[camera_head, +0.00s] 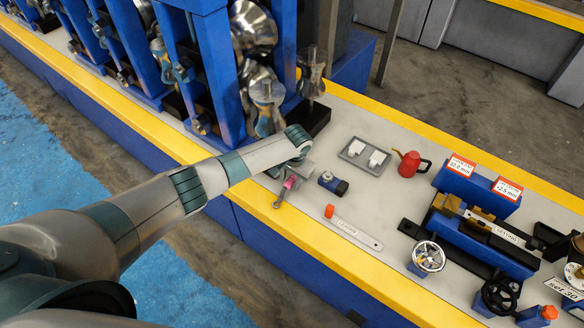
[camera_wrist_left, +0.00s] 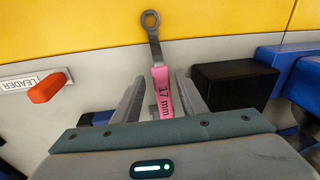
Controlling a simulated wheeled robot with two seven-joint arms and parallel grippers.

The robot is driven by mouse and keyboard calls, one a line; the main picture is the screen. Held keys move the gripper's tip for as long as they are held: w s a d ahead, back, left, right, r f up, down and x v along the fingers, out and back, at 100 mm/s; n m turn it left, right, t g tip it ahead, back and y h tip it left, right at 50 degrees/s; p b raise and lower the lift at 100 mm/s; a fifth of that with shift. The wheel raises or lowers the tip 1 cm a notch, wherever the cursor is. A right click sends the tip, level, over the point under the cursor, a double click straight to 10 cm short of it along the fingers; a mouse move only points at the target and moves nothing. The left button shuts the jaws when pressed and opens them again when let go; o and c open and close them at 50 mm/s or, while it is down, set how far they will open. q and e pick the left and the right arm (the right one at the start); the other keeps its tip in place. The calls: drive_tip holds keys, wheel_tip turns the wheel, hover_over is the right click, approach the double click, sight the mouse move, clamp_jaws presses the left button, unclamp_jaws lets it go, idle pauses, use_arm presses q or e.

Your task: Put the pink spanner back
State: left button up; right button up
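The pink spanner (camera_head: 289,183) lies near the bench's front edge, its grey ring end over the yellow edge strip. In the left wrist view the spanner (camera_wrist_left: 162,92) has a pink handle marked "17 mm" and its ring end points away from my gripper. My left gripper (camera_head: 291,174) is above the handle in the head view. In the wrist view its two fingers (camera_wrist_left: 160,98) stand on either side of the handle, apart, with a narrow gap on each side. The handle's near end is hidden by the gripper body. My right gripper is in neither view.
Blue roller stands (camera_head: 213,75) rise behind my left arm. A small blue-and-black tool (camera_head: 333,183), a grey tray (camera_head: 351,157) with white blocks, a red oil can (camera_head: 409,164) and an orange-ended "LEADER" strip (camera_head: 352,232) lie to the right. A blue fixture with handwheels (camera_head: 428,257) is further right.

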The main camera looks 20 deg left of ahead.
use_arm(q)
drive_tip(key=shift+f, duration=0.1)
drive_tip(key=shift+b, duration=0.3)
wheel_tip(320, 180, up, 17)
drive_tip(key=s+d+b, duration=0.1)
drive_tip(key=s+b, duration=0.1)
drive_tip(key=b, duration=0.2)
drive_tip(key=shift+d+r, duration=0.2)
drive_tip(key=shift+d, duration=0.05)
idle(0.3)
